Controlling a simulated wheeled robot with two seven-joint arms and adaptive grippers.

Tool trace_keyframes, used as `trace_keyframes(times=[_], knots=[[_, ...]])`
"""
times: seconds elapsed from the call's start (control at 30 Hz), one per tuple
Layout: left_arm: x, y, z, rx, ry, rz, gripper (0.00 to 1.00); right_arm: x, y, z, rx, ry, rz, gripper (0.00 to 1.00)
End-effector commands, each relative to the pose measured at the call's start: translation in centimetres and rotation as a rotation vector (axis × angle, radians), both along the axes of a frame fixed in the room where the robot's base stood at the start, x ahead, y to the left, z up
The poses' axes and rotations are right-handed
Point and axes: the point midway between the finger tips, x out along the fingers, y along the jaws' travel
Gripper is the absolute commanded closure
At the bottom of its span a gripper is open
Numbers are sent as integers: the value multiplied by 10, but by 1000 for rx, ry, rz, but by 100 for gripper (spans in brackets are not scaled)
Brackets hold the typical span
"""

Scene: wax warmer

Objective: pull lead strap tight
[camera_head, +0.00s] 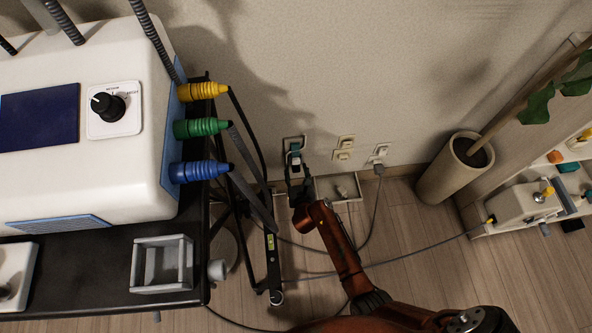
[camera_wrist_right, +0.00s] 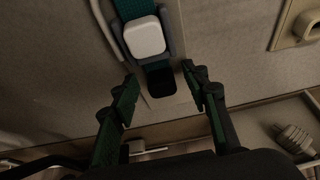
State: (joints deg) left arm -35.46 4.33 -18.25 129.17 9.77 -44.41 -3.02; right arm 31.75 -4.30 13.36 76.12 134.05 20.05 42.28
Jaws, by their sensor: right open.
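A teal strap (camera_wrist_right: 130,9) runs down into a holder on the wall in the right wrist view, with a white block (camera_wrist_right: 144,37) over it. The same wall holder (camera_head: 294,147) is small in the head view. My right gripper (camera_head: 296,182) is just below it, and in the wrist view its two fingers (camera_wrist_right: 161,92) are apart, either side of the lower part of the holder, with nothing between them that I can see held. My left gripper is not in view.
Wall outlets (camera_head: 345,148) and a grey plug (camera_head: 379,168) sit right of the holder. An open tray (camera_head: 338,188) is close beside my right gripper. A black cart (camera_head: 85,270) with a white machine (camera_head: 120,180) stands left. Cords cross the floor; a planter (camera_head: 448,172) stands right.

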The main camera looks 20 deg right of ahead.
Motion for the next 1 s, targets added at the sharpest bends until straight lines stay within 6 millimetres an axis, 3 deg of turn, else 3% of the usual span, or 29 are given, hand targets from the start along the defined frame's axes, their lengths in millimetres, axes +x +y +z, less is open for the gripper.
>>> trace_keyframes(times=[0.1,0.7,1.0], knots=[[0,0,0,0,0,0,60,0,0,1,0,-1,0,58],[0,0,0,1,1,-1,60,0,0,0,-1,0,0,99],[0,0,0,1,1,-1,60,0,0,0,-1,0,0,100]])
